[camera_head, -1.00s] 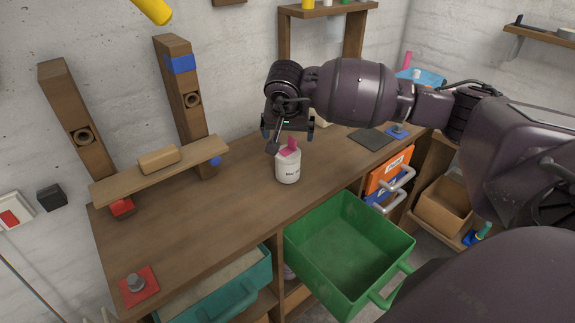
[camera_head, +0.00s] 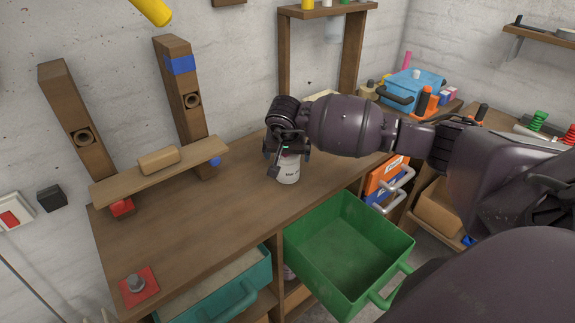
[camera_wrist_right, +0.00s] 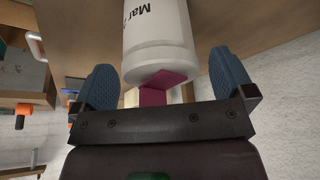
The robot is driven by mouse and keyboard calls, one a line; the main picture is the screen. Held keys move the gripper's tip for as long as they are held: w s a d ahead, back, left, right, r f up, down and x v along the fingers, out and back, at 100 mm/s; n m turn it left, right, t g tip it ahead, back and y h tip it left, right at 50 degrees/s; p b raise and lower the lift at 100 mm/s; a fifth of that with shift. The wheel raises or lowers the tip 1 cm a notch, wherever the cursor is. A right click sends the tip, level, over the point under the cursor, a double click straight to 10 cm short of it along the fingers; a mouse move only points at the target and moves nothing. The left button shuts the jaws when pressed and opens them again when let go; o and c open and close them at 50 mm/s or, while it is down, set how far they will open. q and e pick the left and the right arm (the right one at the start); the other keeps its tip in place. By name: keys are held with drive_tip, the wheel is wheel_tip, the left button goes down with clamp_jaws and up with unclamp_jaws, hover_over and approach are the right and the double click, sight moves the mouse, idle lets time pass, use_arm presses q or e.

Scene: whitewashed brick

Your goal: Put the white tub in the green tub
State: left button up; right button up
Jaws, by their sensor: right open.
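The white tub (camera_head: 288,172) stands upright on the wooden bench, with dark lettering on its side. In the right wrist view the white tub (camera_wrist_right: 158,45) shows with a magenta piece (camera_wrist_right: 160,84) at its top. My right gripper (camera_head: 287,157) is open, pointing down at the top of the tub. In the wrist view its two blue fingertips (camera_wrist_right: 168,85) are on either side of the magenta piece, apart from it. The green tub (camera_head: 398,245) is an open, empty bin with a handle, in front of the bench at lower right. My left gripper is not in view.
A teal drawer (camera_head: 215,300) is at the bench's lower left. A plank shelf (camera_head: 200,160) with a wooden block is at the left. A red plate with a bolt (camera_head: 137,285) lies at the front left. The bench surface left of the white tub is clear.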

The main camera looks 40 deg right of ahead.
drive_tip(key=shift+r, duration=0.1)
drive_tip(key=c, duration=1.3)
